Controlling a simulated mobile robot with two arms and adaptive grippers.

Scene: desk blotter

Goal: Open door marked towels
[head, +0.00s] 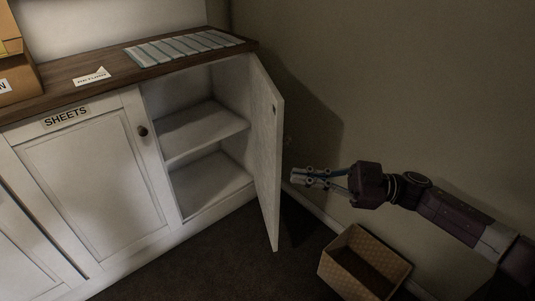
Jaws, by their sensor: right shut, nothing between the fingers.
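A white cabinet door (264,150) stands wide open at the right end of the cabinet, hinged on its right side. Its front, where a towels label could be, faces away, so I cannot read any marking. The compartment behind it shows a middle shelf (205,132) and looks empty. My right gripper (296,177) is shut and empty, just right of the open door, with a small gap between them in the picture. My left gripper is not in view.
A closed door marked SHEETS (97,175) with a dark knob is to the left. On the wooden countertop (70,78) lie a striped cloth (185,46) and a RETURN card (92,77). An open patterned box (382,252) stands on the floor below my right arm.

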